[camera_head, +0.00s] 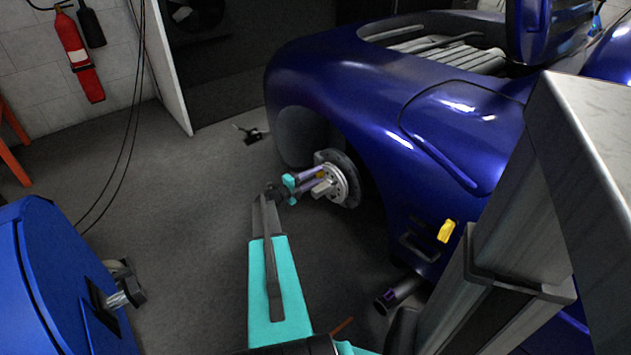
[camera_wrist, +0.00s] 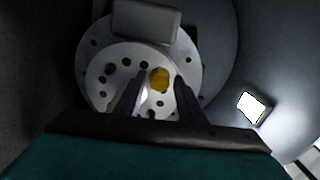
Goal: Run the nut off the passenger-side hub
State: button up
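The hub (camera_head: 340,182) is a pale round disc with holes, set in the front wheel arch of the blue car (camera_head: 370,105). A gold nut (camera_wrist: 159,80) sits at the hub face (camera_wrist: 125,60) in the wrist view. It shows as a small orange spot (camera_head: 321,172) in the head view. My gripper (camera_head: 308,180) reaches up close to the hub. In the wrist view its two dark fingers (camera_wrist: 160,90) are apart, one on each side of the nut. A gap shows between the left finger and the nut. How far the fingertips reach along the nut is unclear.
A grey block (camera_wrist: 146,20) sits at the hub's edge, above the fingers in the wrist view. A blue drum-like machine (camera_head: 60,285) stands at lower left. A red fire extinguisher (camera_head: 78,55) hangs on the wall. The grey floor (camera_head: 180,210) left of my arm is mostly clear.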

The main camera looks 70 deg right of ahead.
jog(key=m+b, duration=1.6)
jog(key=b, duration=0.9)
jog(key=shift+f, duration=0.1)
jog(key=shift+w+m, duration=0.1)
jog(key=shift+m, duration=2.7)
